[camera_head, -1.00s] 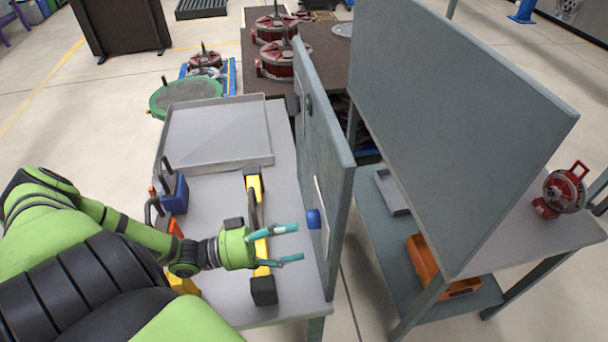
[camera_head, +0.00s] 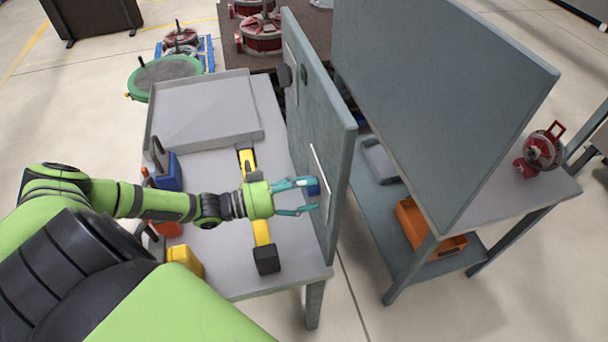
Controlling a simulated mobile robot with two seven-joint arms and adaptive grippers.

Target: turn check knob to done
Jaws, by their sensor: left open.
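The blue check knob (camera_head: 313,187) sticks out from a pale plate (camera_head: 321,181) on the left face of the upright grey panel (camera_head: 316,125). My left gripper (camera_head: 312,196) is open, with its two teal fingers pointing right at the knob. The upper fingertip overlaps the knob in the picture, and the lower one is just below it. I cannot tell whether either finger touches it. My right gripper is out of view.
A second table with a tall panel (camera_head: 435,95) and an orange bin (camera_head: 425,228) stands right.

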